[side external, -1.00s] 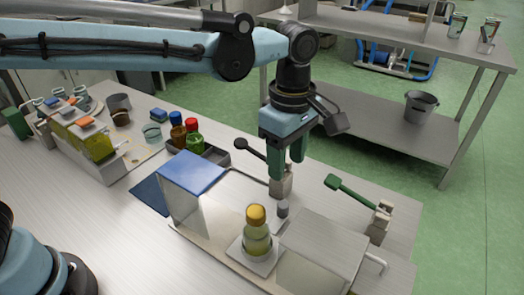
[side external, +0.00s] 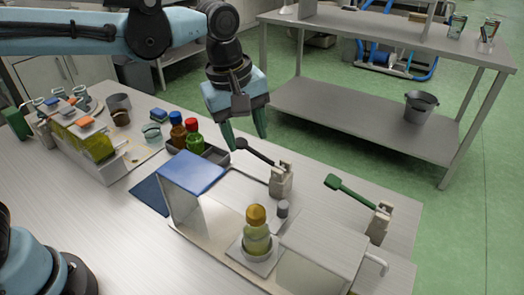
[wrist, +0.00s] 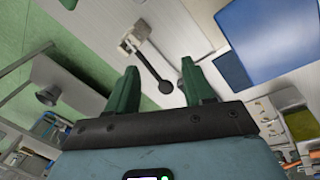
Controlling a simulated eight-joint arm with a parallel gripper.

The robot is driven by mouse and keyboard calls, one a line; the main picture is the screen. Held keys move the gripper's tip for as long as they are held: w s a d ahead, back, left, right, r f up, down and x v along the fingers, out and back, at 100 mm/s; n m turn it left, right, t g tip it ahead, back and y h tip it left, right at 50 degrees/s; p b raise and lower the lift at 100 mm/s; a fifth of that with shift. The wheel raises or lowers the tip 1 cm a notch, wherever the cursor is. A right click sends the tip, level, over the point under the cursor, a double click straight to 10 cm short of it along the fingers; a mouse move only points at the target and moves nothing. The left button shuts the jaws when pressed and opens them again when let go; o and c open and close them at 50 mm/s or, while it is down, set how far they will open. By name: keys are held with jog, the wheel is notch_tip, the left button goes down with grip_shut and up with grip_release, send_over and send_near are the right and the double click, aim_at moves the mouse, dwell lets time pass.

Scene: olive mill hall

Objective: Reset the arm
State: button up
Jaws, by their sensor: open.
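My gripper (side external: 247,140) hangs in the air above the far edge of the table, behind the blue-topped box and close to the black-handled lever. Its two green fingers are apart with nothing between them. In the wrist view the open fingers (wrist: 160,88) point over the table, with the black-handled lever (wrist: 150,68) beyond them. A bottle with a yellow cap and yellow-green liquid (side external: 257,232) stands upright on a pale square plate in the metal fixture (side external: 205,239), apart from my gripper.
A steel shelf (side external: 350,112) with a bucket (side external: 420,107) stands behind. The air above the table is free.

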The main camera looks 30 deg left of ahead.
jog(key=s+a+f+m+t, duration=0.1)
jog(key=s+a+m+t, duration=0.1)
jog(key=s+a+m, duration=0.2)
jog(key=s+a+f+m+t, duration=0.2)
jog(key=a+m, duration=0.5)
jog(key=a, duration=0.4)
jog(key=s+t, duration=0.1)
jog(key=s, duration=0.1)
jog(key=shift+s+y, duration=0.4)
jog(key=shift+a, duration=0.1)
